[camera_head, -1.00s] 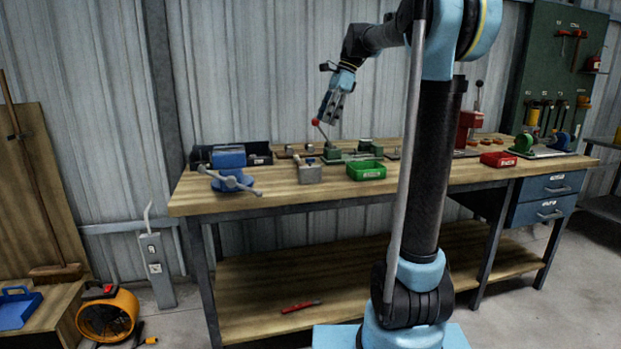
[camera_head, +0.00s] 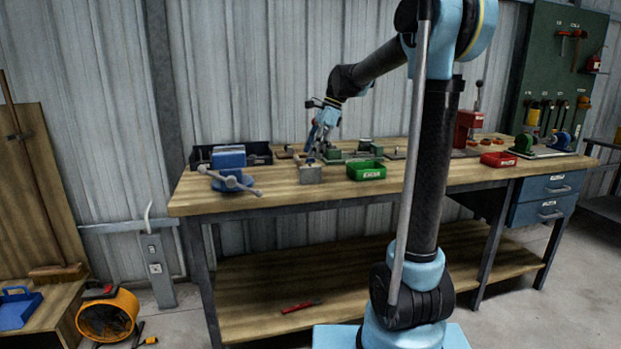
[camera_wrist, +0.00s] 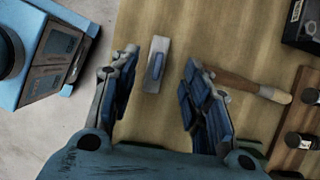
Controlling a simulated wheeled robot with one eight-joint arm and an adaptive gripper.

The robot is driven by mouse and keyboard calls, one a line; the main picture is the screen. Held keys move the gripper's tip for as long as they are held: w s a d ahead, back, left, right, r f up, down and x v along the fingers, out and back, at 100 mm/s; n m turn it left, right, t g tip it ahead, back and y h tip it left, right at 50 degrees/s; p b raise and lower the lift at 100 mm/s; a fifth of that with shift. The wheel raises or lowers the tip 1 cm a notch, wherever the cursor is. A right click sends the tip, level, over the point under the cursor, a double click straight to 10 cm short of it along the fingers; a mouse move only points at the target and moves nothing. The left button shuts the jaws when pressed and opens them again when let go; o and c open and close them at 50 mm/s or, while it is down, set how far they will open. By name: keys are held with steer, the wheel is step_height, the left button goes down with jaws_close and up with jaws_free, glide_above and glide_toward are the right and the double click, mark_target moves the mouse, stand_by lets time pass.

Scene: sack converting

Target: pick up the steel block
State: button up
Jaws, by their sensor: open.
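The steel block (camera_head: 311,174) is a small grey block on the workbench top, left of the green tray, in the head view. In the wrist view the block (camera_wrist: 158,48) is a narrow pale grey piece with a darker bluish raised bar along it. My gripper (camera_head: 313,157) is just above it in the head view. In the wrist view my gripper (camera_wrist: 159,64) has its two blue-padded fingers spread wide, one on each side of the block, with visible gaps. The fingers hold nothing. I cannot tell the exact height left between fingertips and block.
A blue vise (camera_head: 229,172) stands left of the block and a green tray (camera_head: 366,170) right. In the wrist view a wooden handle (camera_wrist: 250,85) lies close to the right finger. Green fixtures (camera_head: 347,154) stand behind. Bare bench top (camera_head: 275,199) lies in front.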

mark_target(310, 161)
steer(key=x, duration=0.5)
steer(key=shift+d, duration=0.2)
jaws_close()
